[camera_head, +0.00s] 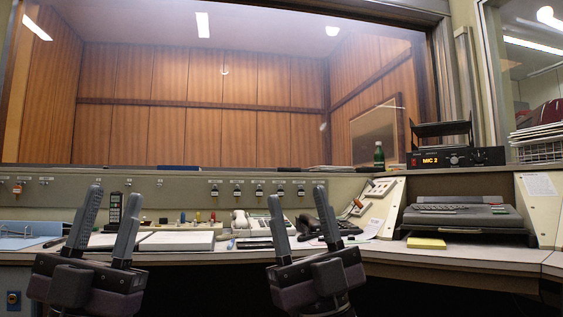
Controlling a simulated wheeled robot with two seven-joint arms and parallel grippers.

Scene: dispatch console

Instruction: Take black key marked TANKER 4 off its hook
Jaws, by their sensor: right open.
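Several small dark keys (237,191) hang in a row on hooks on the grey panel below the window, right of centre. Their tags are too small to read, so I cannot tell which is TANKER 4. Another hanging key or tag (17,188) is at the panel's far left. My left gripper (114,194) is open and empty, in front of the desk at left. My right gripper (297,192) is open and empty, its raised fingers in front of the right part of the key row. Neither gripper visibly touches a key.
A handset (114,206), papers (177,241) and coloured knobs (198,217) are on the desk at left. A telephone (329,226) stands behind my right gripper. A typewriter-like machine (463,217), a yellow pad (427,243) and a green bottle (379,155) are at right.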

